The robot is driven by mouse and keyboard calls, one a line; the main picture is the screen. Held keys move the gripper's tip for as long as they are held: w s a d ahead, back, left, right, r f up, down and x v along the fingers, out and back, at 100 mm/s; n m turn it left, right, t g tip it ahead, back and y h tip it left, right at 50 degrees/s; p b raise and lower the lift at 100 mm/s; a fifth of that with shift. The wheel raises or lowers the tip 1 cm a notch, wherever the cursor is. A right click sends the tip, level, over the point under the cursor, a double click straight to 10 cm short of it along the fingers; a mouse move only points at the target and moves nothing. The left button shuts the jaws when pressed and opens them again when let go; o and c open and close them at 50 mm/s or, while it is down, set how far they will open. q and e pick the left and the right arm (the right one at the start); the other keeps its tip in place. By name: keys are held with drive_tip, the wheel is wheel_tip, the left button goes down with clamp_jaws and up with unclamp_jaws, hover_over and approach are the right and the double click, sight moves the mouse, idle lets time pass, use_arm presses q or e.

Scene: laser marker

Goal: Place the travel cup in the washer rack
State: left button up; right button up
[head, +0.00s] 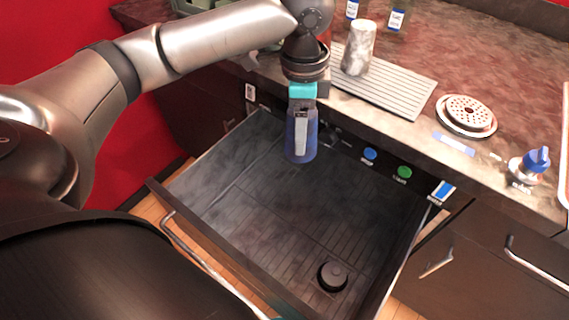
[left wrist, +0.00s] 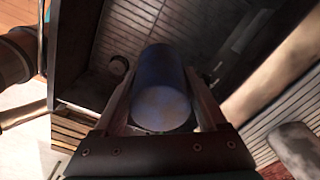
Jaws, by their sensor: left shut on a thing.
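The travel cup (head: 301,148) is a blue cylinder hanging upright over the far part of the open drawer. My left gripper (head: 301,125) comes down from above and is shut on it. In the left wrist view the cup (left wrist: 163,85) sits between the two fingers, its pale round end towards the camera. The washer rack (head: 240,205) is the dark slatted floor of the pulled-out drawer below the counter. I cannot tell whether the cup touches the rack. My right gripper is not in view.
A dark round piece (head: 332,276) lies in the rack's near right part. The drawer's middle is clear.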

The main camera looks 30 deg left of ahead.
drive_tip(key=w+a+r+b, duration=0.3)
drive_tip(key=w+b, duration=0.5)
use_arm(q)
drive_tip(key=shift+w+a+f+m+b, duration=0.25)
drive_tip(key=shift+a+f+m+b, duration=0.6)
drive_tip(key=shift+f, duration=3.65)
drive_tip(key=shift+w+a+f+m+b, duration=0.35)
drive_tip(key=shift+f+m+b, duration=0.95)
drive_tip(key=shift+f, duration=3.25)
drive_tip(key=shift+w+a+f+m+b, duration=0.15)
drive_tip(key=shift+a+f+m+b, duration=0.75)
drive_tip(key=shift+f, duration=3.6)
drive_tip(key=shift+d+f+m, duration=0.2)
drive_tip(key=shift+f+m, duration=0.05)
drive_tip(key=shift+f, duration=0.05)
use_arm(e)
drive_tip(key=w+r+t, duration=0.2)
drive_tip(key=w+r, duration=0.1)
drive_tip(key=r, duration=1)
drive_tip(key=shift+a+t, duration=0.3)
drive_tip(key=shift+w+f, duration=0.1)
use_arm(q)
drive_tip(key=o, duration=1.4)
drive_tip(key=shift+f, duration=0.2)
drive_tip(key=shift+o, duration=0.2)
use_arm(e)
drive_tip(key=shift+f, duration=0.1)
